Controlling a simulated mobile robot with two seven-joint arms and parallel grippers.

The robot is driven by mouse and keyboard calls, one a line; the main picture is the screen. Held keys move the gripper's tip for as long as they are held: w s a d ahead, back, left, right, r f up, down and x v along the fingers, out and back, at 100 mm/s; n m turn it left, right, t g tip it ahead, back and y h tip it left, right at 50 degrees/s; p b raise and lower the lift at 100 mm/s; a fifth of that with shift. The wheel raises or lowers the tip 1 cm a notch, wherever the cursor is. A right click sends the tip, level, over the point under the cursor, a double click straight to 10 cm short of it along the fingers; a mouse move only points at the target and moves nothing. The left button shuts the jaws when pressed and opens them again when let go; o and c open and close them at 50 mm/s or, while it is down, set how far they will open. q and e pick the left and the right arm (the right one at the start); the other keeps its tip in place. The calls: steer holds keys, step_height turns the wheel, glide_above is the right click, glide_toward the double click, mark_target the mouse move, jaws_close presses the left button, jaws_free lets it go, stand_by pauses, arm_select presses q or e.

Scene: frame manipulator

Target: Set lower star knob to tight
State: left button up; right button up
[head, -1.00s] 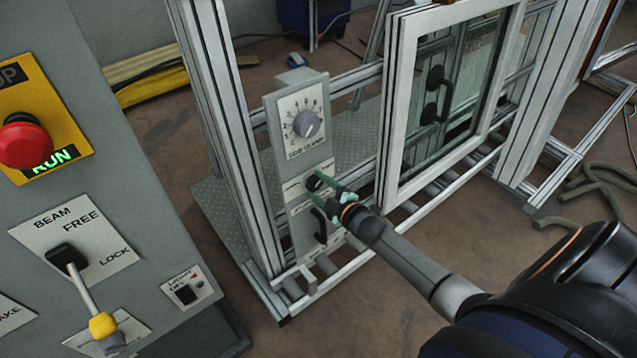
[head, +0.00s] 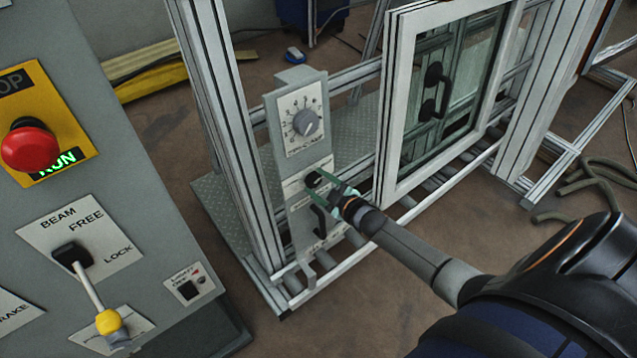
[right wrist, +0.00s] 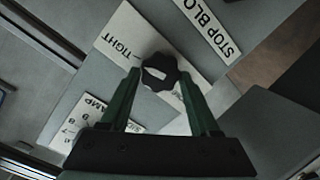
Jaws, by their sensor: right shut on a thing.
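The lower star knob (head: 313,180) is small and black, on a white label plate on the grey post of the frame. In the right wrist view the knob (right wrist: 161,70) has a pale mark on its face. The word TIGHT (right wrist: 122,43) is on the plate at upper left of it; the wording on the other side is mostly hidden by a finger. My right gripper (head: 323,186) is shut on the knob, with its green fingers on either side of it (right wrist: 160,90). My left gripper is not in view.
A numbered dial (head: 303,122) sits above the knob, and a black handle (head: 319,221) below it. A white-framed window (head: 393,130) stands close on the right. A grey console with a red button (head: 30,148) and a yellow-tipped lever (head: 108,322) is at left.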

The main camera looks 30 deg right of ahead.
steer(key=o, duration=1.4)
steer(key=shift+c, duration=0.2)
arm_select(q)
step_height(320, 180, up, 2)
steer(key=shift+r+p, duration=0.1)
steer(key=shift+p, duration=0.95)
arm_select(e)
steer(key=v, duration=1.2)
steer(key=shift+s, duration=0.2)
